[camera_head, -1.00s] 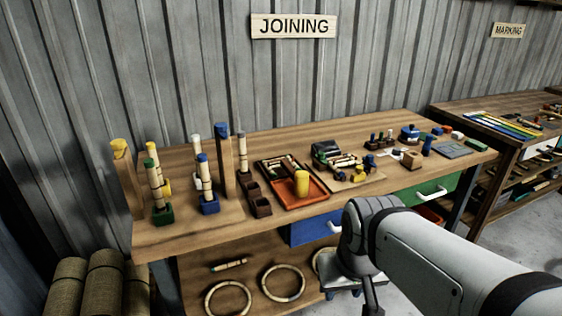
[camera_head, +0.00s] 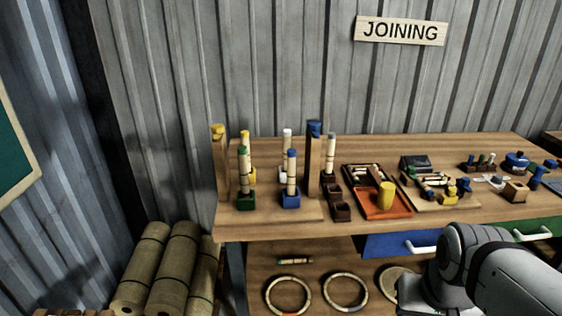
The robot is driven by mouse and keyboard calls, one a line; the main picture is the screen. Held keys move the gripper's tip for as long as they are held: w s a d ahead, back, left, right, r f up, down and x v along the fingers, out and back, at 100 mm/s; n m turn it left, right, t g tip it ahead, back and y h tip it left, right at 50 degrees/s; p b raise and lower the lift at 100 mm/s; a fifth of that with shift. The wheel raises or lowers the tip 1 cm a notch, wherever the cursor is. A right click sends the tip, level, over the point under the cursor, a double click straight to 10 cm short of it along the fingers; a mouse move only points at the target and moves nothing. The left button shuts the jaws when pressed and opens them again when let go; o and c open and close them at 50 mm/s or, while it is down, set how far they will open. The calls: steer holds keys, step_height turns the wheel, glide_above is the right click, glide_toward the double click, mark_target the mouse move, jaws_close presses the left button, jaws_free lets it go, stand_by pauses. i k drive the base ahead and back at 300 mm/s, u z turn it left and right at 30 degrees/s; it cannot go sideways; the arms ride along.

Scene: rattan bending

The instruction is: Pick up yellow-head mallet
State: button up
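A pale upright stick with a yellow top (camera_head: 245,135) stands at the left of the bench, in a yellow block, partly hidden by a green-topped stick in front. A wooden post with a yellow cap (camera_head: 218,131) stands left of it. I cannot tell which of these yellow-topped things is the mallet. My arm is at the lower right, in front of the bench; my gripper is not visible.
A blue-capped post (camera_head: 314,129), a blue-topped stick and a white-topped stick stand beside the yellow-topped stick. Dark boxes (camera_head: 341,211) and small parts crowd the right. Rolled bundles (camera_head: 163,265) stand on the floor at the left. The bench front edge is clear at left.

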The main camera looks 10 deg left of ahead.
mark_target(385, 191)
steer(key=u, duration=0.45)
steer(key=k, duration=0.3)
steer(key=z, duration=1.05)
steer(key=i, duration=1)
steer(key=u, duration=0.45)
steer(key=i, duration=0.9)
steer(key=u, duration=0.7)
